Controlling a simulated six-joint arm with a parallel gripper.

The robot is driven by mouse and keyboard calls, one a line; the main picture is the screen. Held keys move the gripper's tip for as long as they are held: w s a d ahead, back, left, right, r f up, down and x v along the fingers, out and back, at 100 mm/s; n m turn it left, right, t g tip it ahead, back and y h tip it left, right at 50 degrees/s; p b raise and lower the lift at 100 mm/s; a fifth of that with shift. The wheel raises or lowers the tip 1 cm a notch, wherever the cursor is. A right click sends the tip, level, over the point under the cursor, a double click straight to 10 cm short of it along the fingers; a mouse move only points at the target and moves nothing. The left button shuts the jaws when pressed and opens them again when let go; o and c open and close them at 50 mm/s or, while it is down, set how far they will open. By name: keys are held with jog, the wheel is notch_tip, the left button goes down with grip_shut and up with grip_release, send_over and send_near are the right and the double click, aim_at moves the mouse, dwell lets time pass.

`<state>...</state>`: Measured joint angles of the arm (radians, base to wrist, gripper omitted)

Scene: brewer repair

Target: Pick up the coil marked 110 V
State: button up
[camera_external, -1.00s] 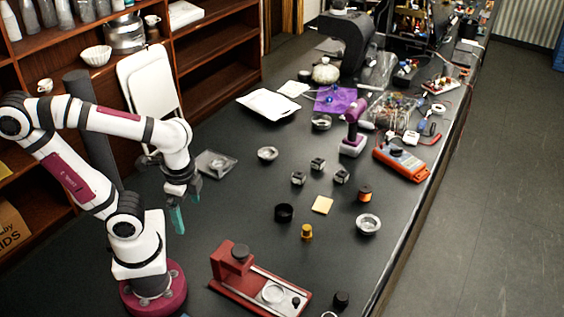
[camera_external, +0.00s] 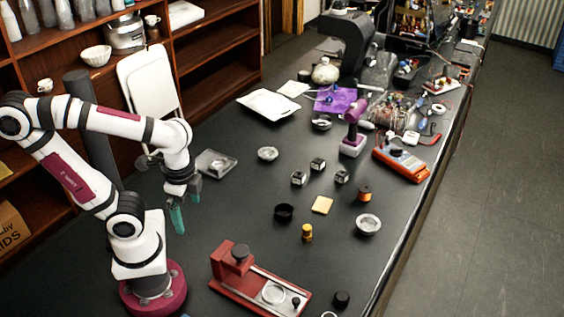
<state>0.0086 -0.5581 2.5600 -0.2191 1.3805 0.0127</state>
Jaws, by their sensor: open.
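Three small dark blocks with pale tops, which look like the coils, stand apart in a cluster mid-table: a left one (camera_external: 298,178), a back one (camera_external: 318,164) and a right one (camera_external: 341,177). Their markings are too small to read, so I cannot tell which is marked 110 V. My gripper (camera_external: 176,217), with teal fingertips, hangs pointing down over the left part of the table, well to the left of the cluster. It is open and holds nothing.
A red brewer-like device (camera_external: 262,278) lies in front. A black cup (camera_external: 284,212), a yellow pad (camera_external: 322,205), a brass piece (camera_external: 307,232) and a metal bowl (camera_external: 367,225) stand near the blocks. An orange multimeter (camera_external: 401,163) is at the right edge. The table between gripper and blocks is mostly clear.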

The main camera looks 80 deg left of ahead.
jog(key=c, duration=0.3)
jog(key=w+a+m+g+y, duration=0.2)
jog(key=a+y, duration=0.3)
jog(key=a, duration=0.5)
jog(key=m+t+y, duration=0.4)
jog(key=m+t, duration=0.7)
jog(key=m, duration=0.7)
send_over(297, 176)
jog(key=s+d, duration=0.7)
jog(key=d, duration=0.2)
jog(key=f, duration=1.5)
jog(key=shift+a+f, duration=0.2)
jog(key=shift+f, duration=0.2)
jog(key=x, duration=0.5)
jog(key=f+x, duration=0.1)
jog(key=x, duration=0.9)
jog(key=shift+s+d+f, duration=0.15)
jog(key=shift+d, duration=0.05)
jog(key=shift+c, duration=0.4)
